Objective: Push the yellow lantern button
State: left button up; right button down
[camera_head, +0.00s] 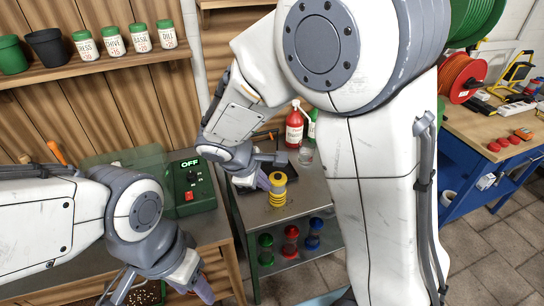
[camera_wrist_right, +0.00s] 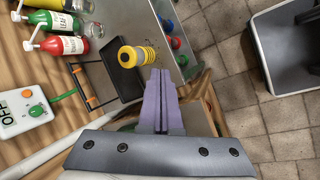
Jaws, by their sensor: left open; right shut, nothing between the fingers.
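The yellow lantern (camera_head: 278,196) stands upright on the metal cart's top. In the right wrist view the yellow lantern (camera_wrist_right: 145,56) lies just past my fingertips, its dark round top facing the camera. I cannot make out its button clearly. My right gripper (camera_head: 265,181) is shut and empty, close to the lantern's upper left side; it also shows in the wrist view (camera_wrist_right: 158,72). I cannot tell whether the fingertips touch the lantern. My left gripper (camera_head: 203,287) is open, low at the left, away from the lantern.
Green (camera_head: 266,248), red (camera_head: 291,240) and blue (camera_head: 314,233) lanterns stand on the cart's lower shelf. A black tray (camera_wrist_right: 121,62) and red bottle (camera_head: 295,128) are behind the yellow lantern. A green box reading OFF (camera_head: 201,190) stands left. My right arm hides much of the right side.

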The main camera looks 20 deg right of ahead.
aim_at(275, 177)
pick_arm(q)
notch_tip(275, 177, up, 5)
jog(key=p, duration=0.4)
jog(key=shift+r, duration=0.2)
pick_arm(e)
jog(key=w+d+f+n+t+h, duration=0.1)
jog(key=w+d+n, duration=0.1)
jog(key=w+d, duration=0.2)
jog(key=w+d+n+t+h, duration=0.1)
jog(key=w+d+n, duration=0.2)
jog(key=w, duration=0.7)
jog(key=shift+w+d+f+t, duration=0.3)
jog(key=shift+d+f, duration=0.1)
pick_arm(q)
jog(key=shift+f, duration=0.1)
pick_arm(e)
jog(key=shift+f, duration=0.2)
notch_tip(275, 177, down, 8)
jog(key=b, duration=0.6)
pick_arm(q)
notch_tip(275, 177, down, 6)
pick_arm(e)
jog(key=shift+f, duration=0.25)
pick_arm(q)
jog(key=shift+f, duration=0.1)
jog(key=shift+f+b, duration=0.65)
jog(key=shift+b, duration=0.25)
pick_arm(e)
jog(key=shift+f, duration=0.4)
